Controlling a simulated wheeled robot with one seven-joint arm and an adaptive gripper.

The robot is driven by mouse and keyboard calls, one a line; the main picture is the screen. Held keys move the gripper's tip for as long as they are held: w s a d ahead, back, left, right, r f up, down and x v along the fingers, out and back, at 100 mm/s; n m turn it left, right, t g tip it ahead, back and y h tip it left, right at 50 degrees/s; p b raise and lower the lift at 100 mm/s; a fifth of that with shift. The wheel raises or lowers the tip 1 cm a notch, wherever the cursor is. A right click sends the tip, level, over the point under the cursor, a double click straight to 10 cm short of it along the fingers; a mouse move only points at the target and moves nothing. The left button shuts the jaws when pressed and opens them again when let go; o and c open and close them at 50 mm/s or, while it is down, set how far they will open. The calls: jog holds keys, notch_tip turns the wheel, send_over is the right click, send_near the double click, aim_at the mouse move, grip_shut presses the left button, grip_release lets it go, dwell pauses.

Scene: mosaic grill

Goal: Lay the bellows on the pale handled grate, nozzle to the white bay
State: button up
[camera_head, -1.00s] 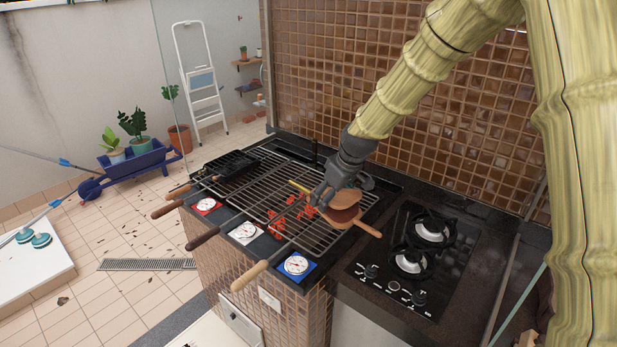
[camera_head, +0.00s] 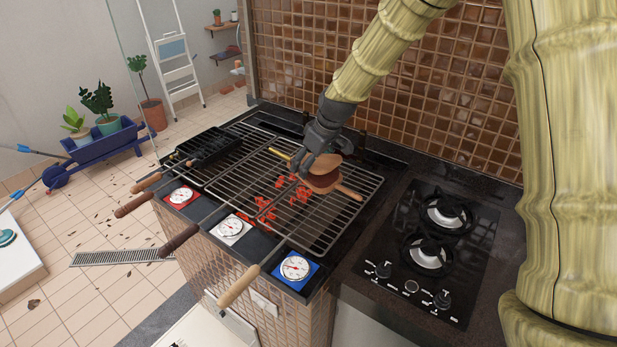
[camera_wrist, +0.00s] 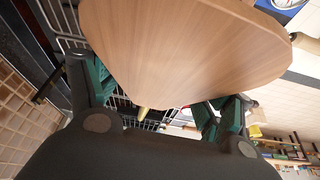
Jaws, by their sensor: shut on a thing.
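The bellows (camera_head: 324,180) has pale wooden boards, brown leather sides and a brass nozzle (camera_head: 279,153). My gripper (camera_head: 316,160) is shut on it, over the right part of the grill. The nozzle points to the back left and the wooden handles to the front right. The pale handled grate (camera_head: 332,228) lies below; whether the bellows touches it I cannot tell. Its pale handle (camera_head: 238,288) sticks out at the front. The white bay is marked by a white gauge plate (camera_head: 231,231). In the wrist view, a bellows board (camera_wrist: 185,50) fills the middle, with the nozzle tip below.
A dark handled grate (camera_head: 180,241) and a black pan-like grate (camera_head: 208,147) lie to the left. Red (camera_head: 181,197) and blue (camera_head: 294,269) gauge plates flank the white one. Red embers (camera_head: 265,211) show under the bars. A gas hob (camera_head: 430,250) is at the right; tiled wall behind.

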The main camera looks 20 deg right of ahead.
jog(key=x, duration=0.1)
jog(key=b+x, duration=0.2)
jog(key=shift+s+d+f, duration=0.15)
jog(key=shift+d+f, duration=0.1)
jog(key=shift+f, duration=0.15)
jog(key=shift+s, duration=0.15)
jog(key=b, duration=0.5)
send_over(306, 205)
jog(key=s, duration=0.1)
jog(key=shift+s+d+f, duration=0.1)
jog(key=shift+d+f, duration=0.05)
jog(key=shift+f, duration=0.9)
jog(key=shift+d+f, duration=0.15)
jog(key=shift+f, duration=0.95)
jog(key=shift+s+d+f, duration=0.1)
jog(key=shift+d+f, duration=0.05)
jog(key=shift+f, duration=0.9)
jog(key=shift+w+f+b, duration=0.1)
jog(key=shift+f+b, duration=0.25)
jog(key=shift+f, duration=1.15)
jog(key=o, duration=1.3)
